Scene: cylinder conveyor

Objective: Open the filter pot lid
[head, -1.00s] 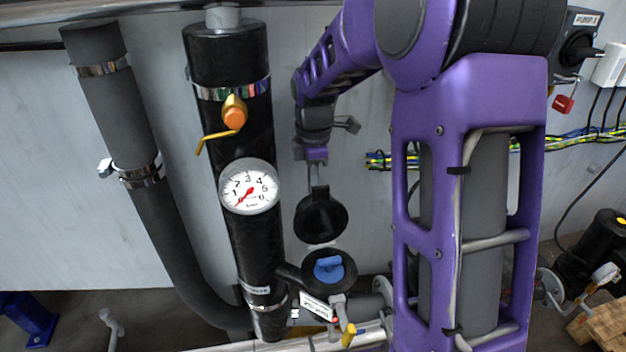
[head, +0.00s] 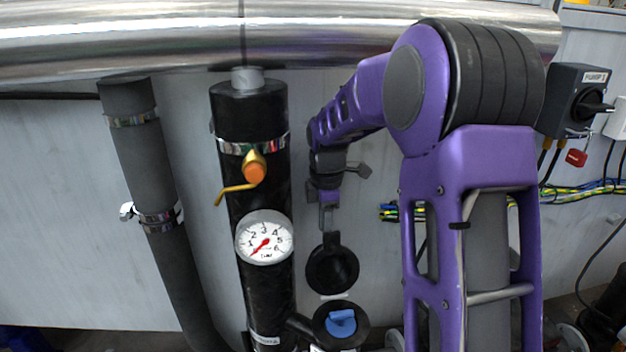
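The filter pot (head: 324,332) is a black round housing low in the head view, with a blue part inside its open mouth. Its black round lid (head: 332,272) stands raised above the mouth, with its dark disc face towards the camera. My gripper (head: 328,222) points down at the top tab of the lid and appears to touch it. The fingers are seen edge-on and small, so I cannot tell whether they are shut on the tab. The lower part of the pot is cut off by the frame.
A black vertical pipe (head: 228,118) with a pressure gauge (head: 264,237) and an orange-tipped valve (head: 254,168) stands left of the lid. A grey hose (head: 140,180) is further left. A shiny horizontal pipe (head: 200,40) crosses above. Cables (head: 580,190) run at right.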

